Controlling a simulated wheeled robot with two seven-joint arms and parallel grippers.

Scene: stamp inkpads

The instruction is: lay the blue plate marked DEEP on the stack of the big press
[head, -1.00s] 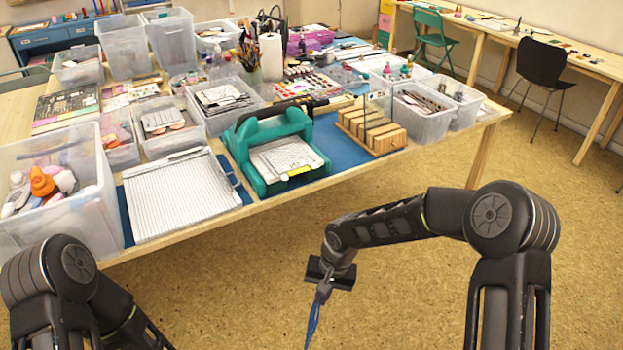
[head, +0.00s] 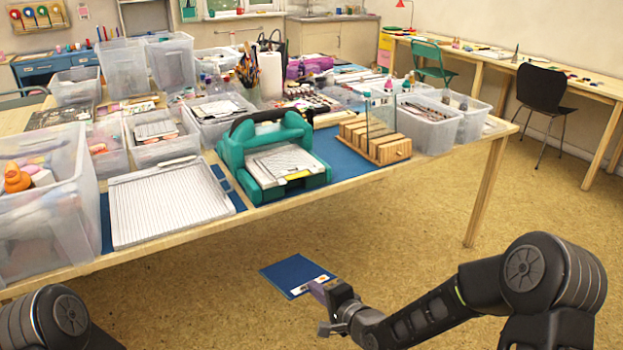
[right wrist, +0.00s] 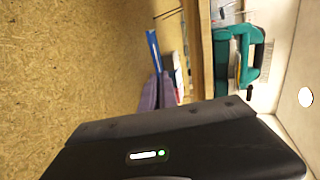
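The blue plate (head: 291,273) is held out over the floor in front of the table, its broad face up, with a pale label strip along its near right edge. The label is too small to read. My right gripper (head: 318,289) is shut on that near right edge. In the right wrist view the plate (right wrist: 152,55) shows nearly edge-on beyond the purple fingers (right wrist: 157,93). The teal big press (head: 232,160) stands on the table's front part, above and apart from the plate. A pale stack (head: 283,160) with a yellow tab lies in its opening. My left gripper is out of view.
A white ruled board (head: 170,205) lies left of the press. A wooden rack (head: 390,150) with clear sheets stands to its right. Clear bins (head: 430,130) crowd the table behind. The table's front edge (head: 370,187) lies between plate and press; the floor is clear.

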